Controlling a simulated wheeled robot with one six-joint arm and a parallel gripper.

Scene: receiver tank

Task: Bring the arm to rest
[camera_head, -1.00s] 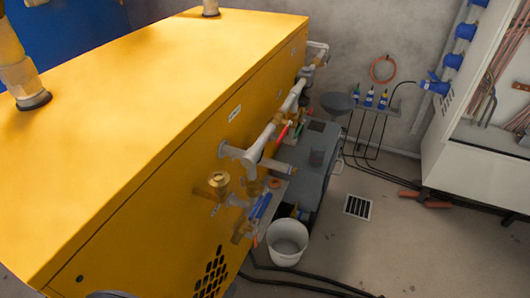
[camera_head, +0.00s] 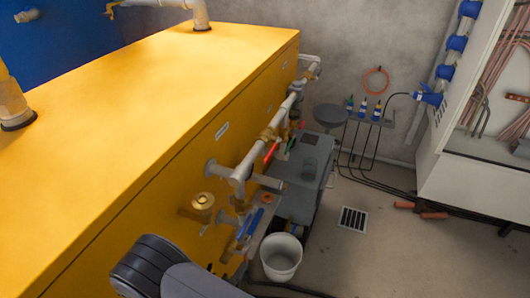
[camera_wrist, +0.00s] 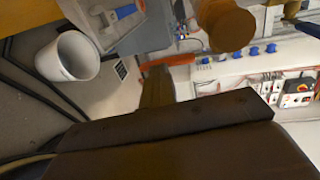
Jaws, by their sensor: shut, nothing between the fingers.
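My arm (camera_head: 165,272) shows at the bottom of the head view as a dark ribbed joint and a grey link, in front of the yellow tank housing (camera_head: 140,95). My gripper is outside the head view. In the wrist view my gripper (camera_wrist: 157,85) shows as a dark brown body across the bottom with narrow fingers pointing up, shut and empty. A brass fitting (camera_wrist: 228,28) is close above and to the right of the fingers in that view. I cannot tell the distance between them.
Pipes and valves with a red handle (camera_head: 270,152) and blue handles (camera_head: 250,222) stick out from the housing. A white bucket (camera_head: 281,257) stands on the floor below, next to a grey unit (camera_head: 300,175). A white cabinet (camera_head: 465,185) stands right. The floor around the drain (camera_head: 353,219) is clear.

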